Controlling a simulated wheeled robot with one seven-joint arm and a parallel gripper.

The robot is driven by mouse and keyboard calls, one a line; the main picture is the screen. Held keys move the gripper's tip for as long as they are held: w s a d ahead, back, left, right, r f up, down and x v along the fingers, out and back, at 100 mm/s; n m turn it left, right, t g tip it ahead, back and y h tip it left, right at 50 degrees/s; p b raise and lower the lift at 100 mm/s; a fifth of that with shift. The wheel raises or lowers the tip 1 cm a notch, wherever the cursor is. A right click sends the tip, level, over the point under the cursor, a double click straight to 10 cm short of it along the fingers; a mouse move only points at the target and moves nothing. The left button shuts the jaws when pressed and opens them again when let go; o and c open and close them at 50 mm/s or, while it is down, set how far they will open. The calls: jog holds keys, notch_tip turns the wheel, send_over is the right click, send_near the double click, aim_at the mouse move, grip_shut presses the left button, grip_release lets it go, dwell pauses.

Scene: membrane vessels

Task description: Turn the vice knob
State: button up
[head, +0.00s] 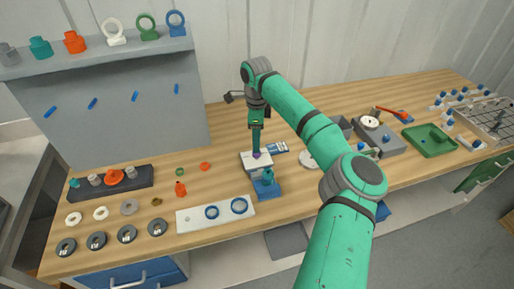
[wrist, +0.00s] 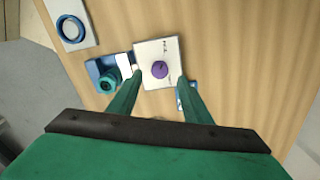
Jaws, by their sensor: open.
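A round purple knob (wrist: 159,69) sits on top of a white block (wrist: 151,49). In the head view the white block (head: 251,164) stands near the middle of the bench, with the knob (head: 257,155) mostly hidden by my gripper (head: 256,146). In the wrist view my gripper (wrist: 160,76) is open, with one finger on each side of the knob and a gap on both sides. My gripper points down over the block; its exact height is unclear. A blue fixture (wrist: 94,70) with a teal round piece (wrist: 109,81) stands beside the block. I cannot tell which part is named the vice.
A white plate with blue rings (head: 188,219) lies left of the blue fixture (head: 266,191). A small blue-and-white item (head: 280,147) lies right of the block. A grey tool panel (head: 110,105) stands at the back left. A green tray (head: 422,146) is far right.

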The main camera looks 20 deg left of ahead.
jog(key=shift+f, duration=2.4)
jog(key=c, duration=1.1)
